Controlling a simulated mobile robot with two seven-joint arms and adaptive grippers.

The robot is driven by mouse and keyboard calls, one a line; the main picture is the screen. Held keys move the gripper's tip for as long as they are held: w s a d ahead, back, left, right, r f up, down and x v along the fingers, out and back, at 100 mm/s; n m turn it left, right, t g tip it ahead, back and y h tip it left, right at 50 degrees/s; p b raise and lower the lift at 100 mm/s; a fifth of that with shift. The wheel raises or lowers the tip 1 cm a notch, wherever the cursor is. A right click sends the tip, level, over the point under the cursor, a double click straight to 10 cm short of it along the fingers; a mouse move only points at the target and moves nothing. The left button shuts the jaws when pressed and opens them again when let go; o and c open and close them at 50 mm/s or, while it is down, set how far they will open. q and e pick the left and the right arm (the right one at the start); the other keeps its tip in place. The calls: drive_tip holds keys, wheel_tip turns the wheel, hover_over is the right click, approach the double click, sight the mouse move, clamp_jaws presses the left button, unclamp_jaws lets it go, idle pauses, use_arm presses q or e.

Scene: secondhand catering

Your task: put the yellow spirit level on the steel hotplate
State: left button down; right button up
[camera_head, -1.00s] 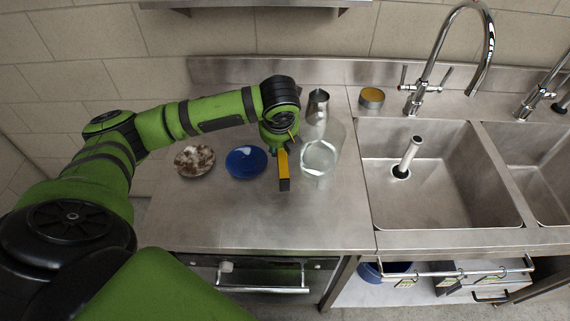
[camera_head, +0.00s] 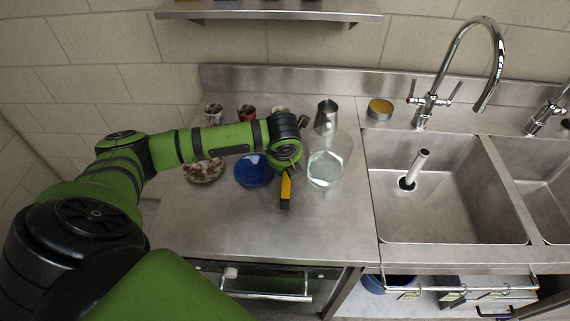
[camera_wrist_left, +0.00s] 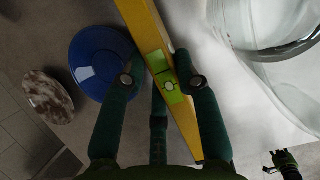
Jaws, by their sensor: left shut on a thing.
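The yellow spirit level (camera_head: 286,187) is held in my left gripper (camera_wrist_left: 168,82), which is shut on it around the green vial. In the head view the left gripper is mostly hidden behind its own wrist. A flat steel top (camera_head: 290,232) above an oven front seems to be the steel hotplate. The level is over this top, between a blue plate (camera_head: 252,171) and a glass jar (camera_head: 326,168). I cannot tell whether it touches the surface. My right gripper (camera_wrist_left: 268,162) shows small and far below in the left wrist view, its fingers apart.
A marbled plate (camera_head: 203,171) lies left of the blue plate. Several cups stand behind my arm, and a steel jug (camera_head: 326,115) stands behind the jar. A sink (camera_head: 450,190) adjoins on the right. The front of the steel top is clear.

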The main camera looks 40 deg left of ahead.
sight(285, 173)
use_arm(q)
wheel_tip(285, 173, down, 3)
drive_tip(key=shift+f+p, duration=0.1)
drive_tip(key=shift+p, duration=0.9)
drive_tip(key=shift+f, duration=0.15)
drive_tip(key=shift+f, duration=0.1)
drive_tip(key=c, duration=0.9)
unclamp_jaws()
